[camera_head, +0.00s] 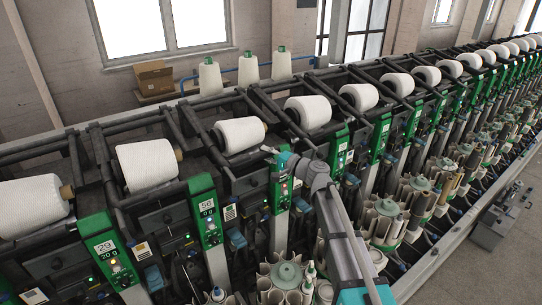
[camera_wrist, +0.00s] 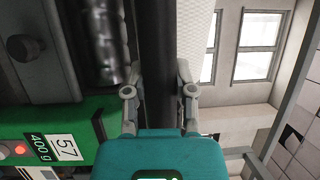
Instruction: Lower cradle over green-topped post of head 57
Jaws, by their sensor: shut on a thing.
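My gripper (camera_wrist: 160,88) is shut on a dark bar (camera_wrist: 158,40), the cradle's bar, in the wrist view, with one finger on each side. In the head view my gripper (camera_head: 278,156) is at the top of the green-topped post (camera_head: 282,190) beside the post marked 58. In the wrist view this green post (camera_wrist: 75,112) carries the label 57 (camera_wrist: 65,147) and lies left of my gripper. A white cone (camera_wrist: 206,45) shows just right of the bar. My wrist partly hides the post's top and the bar's lower end.
A ribbed metal drum (camera_wrist: 105,40) lies left of the bar. In the head view white cones (camera_head: 238,134) line the machine, with green posts (camera_head: 205,210) between heads. Bobbin magazines (camera_head: 385,225) stand along the front, near my arm. A grey floor aisle (camera_head: 490,260) lies right.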

